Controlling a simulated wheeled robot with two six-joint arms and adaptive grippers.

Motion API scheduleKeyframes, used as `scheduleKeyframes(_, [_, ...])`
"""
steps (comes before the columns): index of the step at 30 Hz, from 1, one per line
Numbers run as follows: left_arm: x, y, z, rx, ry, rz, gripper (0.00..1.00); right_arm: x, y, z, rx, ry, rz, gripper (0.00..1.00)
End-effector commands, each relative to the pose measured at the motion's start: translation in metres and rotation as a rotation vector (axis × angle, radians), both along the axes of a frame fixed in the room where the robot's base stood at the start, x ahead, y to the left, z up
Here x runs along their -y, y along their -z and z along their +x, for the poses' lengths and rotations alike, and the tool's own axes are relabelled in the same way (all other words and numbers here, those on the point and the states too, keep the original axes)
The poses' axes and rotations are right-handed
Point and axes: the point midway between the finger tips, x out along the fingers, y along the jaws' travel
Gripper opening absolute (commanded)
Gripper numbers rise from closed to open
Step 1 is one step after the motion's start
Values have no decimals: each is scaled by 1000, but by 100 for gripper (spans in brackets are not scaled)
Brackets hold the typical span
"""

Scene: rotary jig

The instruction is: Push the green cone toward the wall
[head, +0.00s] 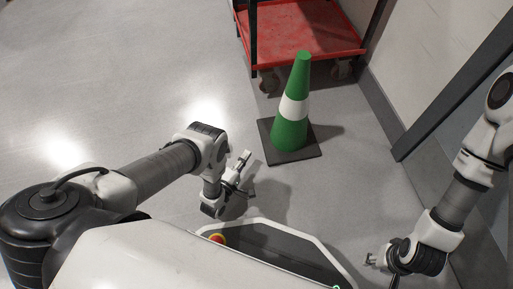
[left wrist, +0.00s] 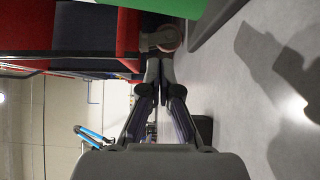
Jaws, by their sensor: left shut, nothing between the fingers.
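The green cone (head: 292,132) with a white band stands upright on its dark square base (head: 309,158), on the floor left of the wall (head: 410,48). My left gripper (head: 247,170) is shut and empty, to the left of the cone and nearer to me, apart from it. In the left wrist view its fingertips (left wrist: 160,66) meet, with part of the green cone (left wrist: 167,6) at the top edge. My right gripper (head: 371,261) is low at the right, well away from the cone; its fingers are too small to judge.
A red cart (head: 300,45) on casters stands just behind the cone. A dark slanted beam (head: 450,103) leans along the wall at the right. The grey floor (head: 110,90) to the left is clear.

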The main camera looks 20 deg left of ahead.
Motion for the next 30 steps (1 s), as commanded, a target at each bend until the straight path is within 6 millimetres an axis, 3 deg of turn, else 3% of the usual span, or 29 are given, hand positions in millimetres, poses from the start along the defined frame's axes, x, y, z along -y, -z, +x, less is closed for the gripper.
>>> scheduleKeyframes(13, [14,3,92,0,0,3,0,1,47,2,5,9,-1,40])
scheduleKeyframes(19, [41,2,109,-3,1,4,0,2,61,3,8,13,-1,40])
scheduleKeyframes(30, [46,-1,113,-4,-1,5,0,2,61,3,9,14,-1,40])
